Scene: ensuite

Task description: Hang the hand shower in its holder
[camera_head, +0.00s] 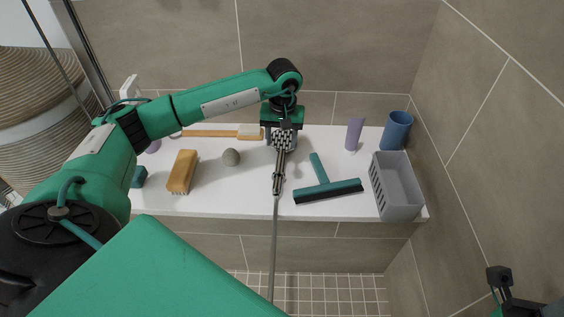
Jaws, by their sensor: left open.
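The hand shower (279,172) is grey metal with a dotted spray face. It lies on the white ledge (225,201), head toward the back wall, handle toward the front edge. Its grey hose (273,250) hangs from the handle over that edge to the floor. My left gripper (283,138) is open above the shower head, with its fingers on either side of it. I cannot tell whether they touch it. A white fitting (130,88) shows at the upper left; I cannot tell whether it is the holder. Dark parts of my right gripper (500,278) show at the lower right; its fingers are unclear.
A teal squeegee (330,191), grey basket (398,187), blue cup (396,130) and purple tube (354,134) stand or lie to the right. Tiled walls border the ledge.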

